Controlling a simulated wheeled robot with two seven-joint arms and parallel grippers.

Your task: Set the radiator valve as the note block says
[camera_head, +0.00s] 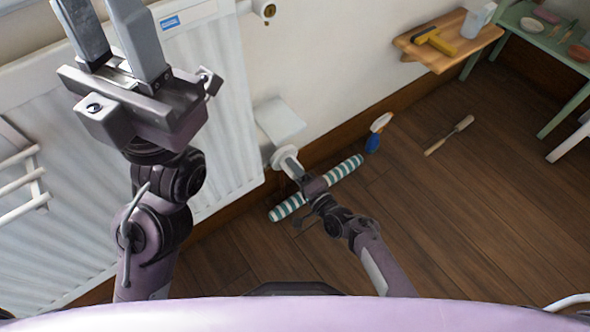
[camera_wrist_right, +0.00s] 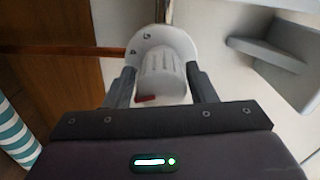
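The white radiator valve (camera_head: 281,156) is low beside the radiator's right end. In the right wrist view its ribbed white knob (camera_wrist_right: 162,72) shows a small red mark on its near edge and a wide white collar behind. My right gripper (camera_head: 293,166) is at the knob, with one finger on each side of it in the wrist view (camera_wrist_right: 162,86). I cannot tell whether the fingers press on it. My left gripper (camera_head: 112,48) is raised in front of the radiator, fingers apart and empty. I cannot make out a note block with readable writing.
A white radiator (camera_head: 205,95) fills the left. A pale ledge (camera_head: 279,120) juts out above the valve. A teal-striped roll (camera_head: 290,207) lies on the floor below. A blue-handled brush (camera_head: 376,135) and wooden stick (camera_head: 450,135) lie to the right. A wooden shelf (camera_head: 440,57) projects at upper right.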

